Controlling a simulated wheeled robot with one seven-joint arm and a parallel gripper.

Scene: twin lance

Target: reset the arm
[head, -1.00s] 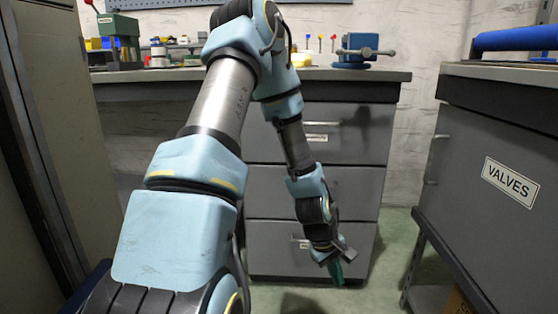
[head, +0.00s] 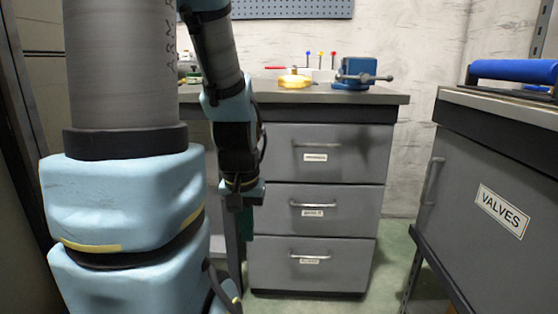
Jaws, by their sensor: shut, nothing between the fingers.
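My arm, light blue and grey, fills the left side of the head view. Its forearm hangs down left of the middle. My gripper (head: 246,222) points down at the end of the forearm, with green fingers that are shut and empty. It hangs in front of the left edge of the drawer unit, at about the height of the middle drawer, and touches nothing that I can make out.
A grey three-drawer unit (head: 350,190) stands under the workbench (head: 370,97). On the bench are a blue vise (head: 358,74) and a yellow round thing (head: 294,81). A grey cabinet labelled VALVES (head: 500,211) stands at the right. Green floor (head: 395,255) is free between them.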

